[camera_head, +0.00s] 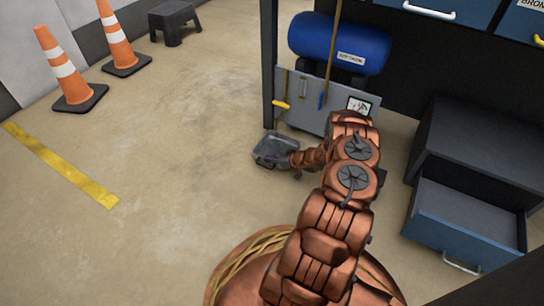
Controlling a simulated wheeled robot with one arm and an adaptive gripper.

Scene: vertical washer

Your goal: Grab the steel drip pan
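The steel drip pan (268,153) is a small grey, shallow, open-topped pan. It is near the middle of the view, low by the front left post of the dark rack. My copper-coloured arm reaches up from the bottom and bends left, so its wrist ends at the pan's right side. My gripper (287,163) is at the right edge of the pan and looks very close to it. Its fingers are small, dark and partly hidden by the wrist, so I cannot tell whether they are open, shut or touching the pan.
A blue tank (338,42) and a grey panel with hanging tools (308,100) stand just behind the pan. A dark cabinet with an open blue drawer (465,225) is at right. Orange cones (62,68) and a black stool (174,22) are at left. Floor left of the pan is clear.

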